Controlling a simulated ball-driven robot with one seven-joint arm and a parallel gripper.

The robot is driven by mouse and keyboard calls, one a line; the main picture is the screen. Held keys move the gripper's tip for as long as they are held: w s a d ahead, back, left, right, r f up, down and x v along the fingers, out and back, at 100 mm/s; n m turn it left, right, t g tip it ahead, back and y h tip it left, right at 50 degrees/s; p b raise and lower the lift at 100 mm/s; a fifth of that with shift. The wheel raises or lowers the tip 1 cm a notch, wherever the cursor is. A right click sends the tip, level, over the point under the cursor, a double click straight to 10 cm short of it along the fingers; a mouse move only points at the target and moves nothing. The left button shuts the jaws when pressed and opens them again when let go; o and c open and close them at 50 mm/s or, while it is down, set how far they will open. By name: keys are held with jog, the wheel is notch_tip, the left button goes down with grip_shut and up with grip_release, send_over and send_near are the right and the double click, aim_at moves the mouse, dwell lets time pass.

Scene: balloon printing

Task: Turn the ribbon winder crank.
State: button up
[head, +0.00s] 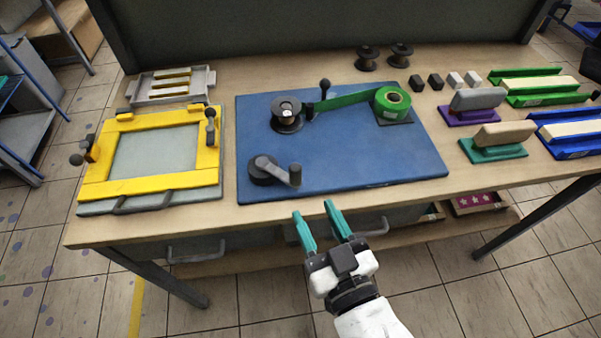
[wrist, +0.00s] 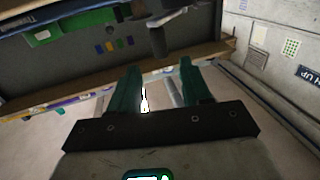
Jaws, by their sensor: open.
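The ribbon winder is on a blue board (head: 350,160) on the table. Its dark crank (head: 272,169) is at the board's front left, with a round hub at left and a knob at the right end of the arm. Behind it a spool (head: 287,113) stands beside an upright post, and a green ribbon (head: 345,101) runs from there to a green roll (head: 392,101). My gripper (head: 318,210) is open and empty, just in front of the table's front edge, to the right of and nearer than the crank. Its teal fingers also show in the wrist view (wrist: 160,85), with nothing between them.
A yellow-framed screen (head: 203,158) and a grey tray (head: 135,99) are at the left. Purple (head: 474,117) and teal (head: 480,157) blocks, green and blue racks and small cubes are at the right. Two dark spools stand at the back. Drawers sit below the tabletop.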

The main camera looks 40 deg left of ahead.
aim_at(298, 178)
jog(key=p+x, duration=0.2)
jog(key=x, duration=0.8)
jog(key=shift+a, duration=0.1)
grip_shut()
dwell(0.3)
